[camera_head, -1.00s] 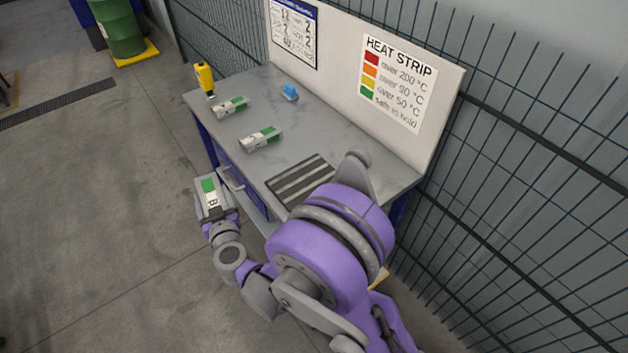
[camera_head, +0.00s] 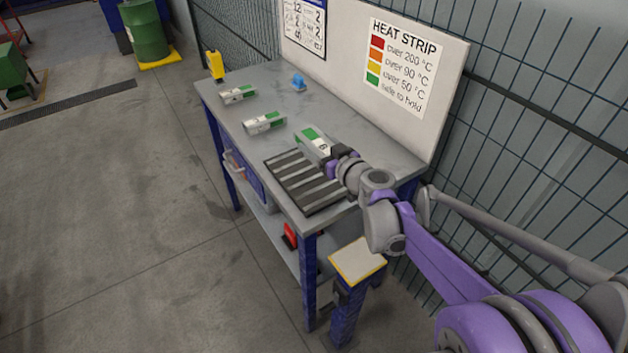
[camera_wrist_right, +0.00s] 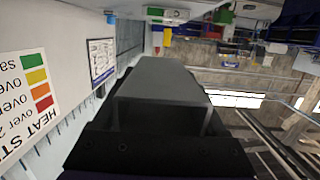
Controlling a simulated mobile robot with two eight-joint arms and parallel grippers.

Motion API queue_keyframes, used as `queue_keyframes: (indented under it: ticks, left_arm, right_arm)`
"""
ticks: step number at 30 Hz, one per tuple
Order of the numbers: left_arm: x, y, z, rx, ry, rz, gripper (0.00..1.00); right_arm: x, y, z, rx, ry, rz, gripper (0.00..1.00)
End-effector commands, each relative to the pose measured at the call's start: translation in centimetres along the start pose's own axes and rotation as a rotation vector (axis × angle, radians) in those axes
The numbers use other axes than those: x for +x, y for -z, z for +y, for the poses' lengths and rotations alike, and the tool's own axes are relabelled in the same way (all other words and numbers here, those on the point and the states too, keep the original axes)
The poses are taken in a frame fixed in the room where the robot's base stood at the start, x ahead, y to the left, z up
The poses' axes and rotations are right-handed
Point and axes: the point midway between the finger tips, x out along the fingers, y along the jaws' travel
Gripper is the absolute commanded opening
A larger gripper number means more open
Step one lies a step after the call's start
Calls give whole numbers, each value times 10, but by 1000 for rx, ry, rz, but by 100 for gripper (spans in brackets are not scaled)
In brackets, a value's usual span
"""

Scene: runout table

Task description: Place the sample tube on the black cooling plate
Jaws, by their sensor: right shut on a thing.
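The sample tube (camera_head: 312,139), a grey square-section piece with a green and white label, is held in my right gripper (camera_head: 329,160). In the right wrist view the tube (camera_wrist_right: 165,82) is a plain grey block between the dark fingers. The black cooling plate (camera_head: 290,178), dark with lighter ribs, lies at the table's near end. In the head view the tube shows at the plate's far edge, towards the wall board. I cannot tell its height above the table. My forearm hides the plate's right corner. My left gripper is not in view.
Two similar labelled pieces, (camera_head: 238,95) and (camera_head: 264,123), lie further left on the grey table (camera_head: 345,122). A yellow tool (camera_head: 215,65) and a small blue object (camera_head: 298,82) are at the far end. The heat strip board (camera_head: 405,65) stands along the back.

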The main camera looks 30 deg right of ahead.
Motion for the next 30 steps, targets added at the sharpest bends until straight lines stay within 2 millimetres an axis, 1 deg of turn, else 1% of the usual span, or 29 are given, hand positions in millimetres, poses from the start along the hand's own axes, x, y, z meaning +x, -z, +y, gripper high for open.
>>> queue_keyframes:
  ticks: [1, 3, 9, 12, 17, 21, 23, 25, 30]
  left_arm:
    - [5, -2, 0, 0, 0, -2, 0]
    - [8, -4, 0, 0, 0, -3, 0]
    - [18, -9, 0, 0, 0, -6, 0]
    - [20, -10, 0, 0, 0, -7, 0]
    - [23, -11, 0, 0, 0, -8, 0]
    - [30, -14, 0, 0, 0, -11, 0]
    - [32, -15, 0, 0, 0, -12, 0]
    - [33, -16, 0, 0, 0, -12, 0]
    - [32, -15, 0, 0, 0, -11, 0]
  right_arm:
    - [-3, -1, 5, -2, 8, 2, 7]
    - [-4, -6, 6, -4, 19, 4, 7]
    - [2, -42, 6, -5, 24, 5, 7]
    - [4, -53, 6, -4, 23, 5, 7]
    - [5, -64, 5, -4, 23, 5, 7]
    - [9, -85, 6, -4, 22, 5, 7]
    - [10, -92, 6, -4, 22, 5, 7]
    - [10, -94, 6, -4, 22, 5, 7]
    - [10, -93, 6, -4, 22, 5, 7]
